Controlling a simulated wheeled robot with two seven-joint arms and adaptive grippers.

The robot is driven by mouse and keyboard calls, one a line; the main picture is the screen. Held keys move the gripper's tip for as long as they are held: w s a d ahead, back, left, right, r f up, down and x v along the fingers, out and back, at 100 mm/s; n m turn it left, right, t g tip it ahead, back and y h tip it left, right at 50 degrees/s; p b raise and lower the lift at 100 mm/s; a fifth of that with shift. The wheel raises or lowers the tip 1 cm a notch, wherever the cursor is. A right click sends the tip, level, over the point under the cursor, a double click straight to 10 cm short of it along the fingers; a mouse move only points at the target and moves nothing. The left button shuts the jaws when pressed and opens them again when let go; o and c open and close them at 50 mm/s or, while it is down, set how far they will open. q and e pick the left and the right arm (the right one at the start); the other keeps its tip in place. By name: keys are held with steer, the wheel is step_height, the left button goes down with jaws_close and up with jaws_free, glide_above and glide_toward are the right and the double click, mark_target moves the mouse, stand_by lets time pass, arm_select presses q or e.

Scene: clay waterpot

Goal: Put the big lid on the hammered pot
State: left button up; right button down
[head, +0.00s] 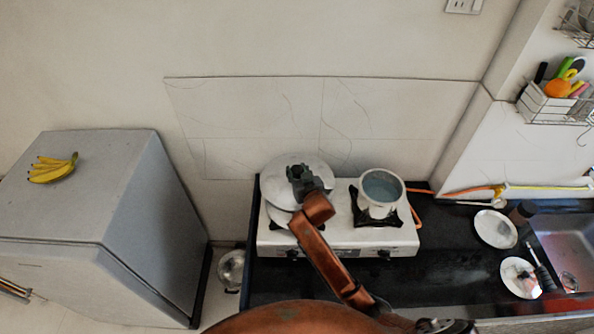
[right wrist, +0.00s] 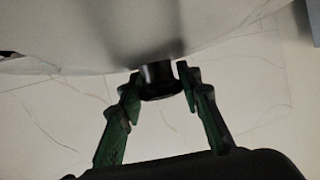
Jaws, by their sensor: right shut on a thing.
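The big lid (head: 318,170) is a wide silver disc above the left burner in the head view. My right gripper (head: 298,180) is over its centre. In the right wrist view the gripper (right wrist: 161,86) is shut on the lid's dark knob (right wrist: 159,78), and the pale lid (right wrist: 75,28) fills the top. A pale metal pot (head: 279,216), perhaps the hammered pot, shows partly under the lid's lower left edge; its rim is hidden. I cannot tell whether the lid touches it. My left gripper is not in view.
A white open pot (head: 383,190) stands on the right burner of the white stove (head: 340,241). Two round lids or plates (head: 495,229) lie near the sink (head: 568,243). A shiny metal item (head: 231,270) is left of the dark counter (head: 460,270). Bananas (head: 53,168) lie on the fridge (head: 100,190).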

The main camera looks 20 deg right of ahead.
steer(key=shift+f, duration=0.15)
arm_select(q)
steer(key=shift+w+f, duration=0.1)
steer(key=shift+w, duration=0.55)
arm_select(e)
steer(key=shift+f, duration=0.1)
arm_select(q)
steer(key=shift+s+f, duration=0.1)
arm_select(e)
steer(key=shift+f, duration=0.2)
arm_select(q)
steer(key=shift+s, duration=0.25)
arm_select(e)
steer(key=shift+s+f, duration=0.1)
steer(key=shift+f, duration=0.25)
steer(key=c, duration=1.3)
jaws_free()
steer(key=shift+f, duration=0.15)
steer(key=shift+s, duration=0.1)
steer(key=v, duration=1.2)
steer(key=shift+r, duration=0.3)
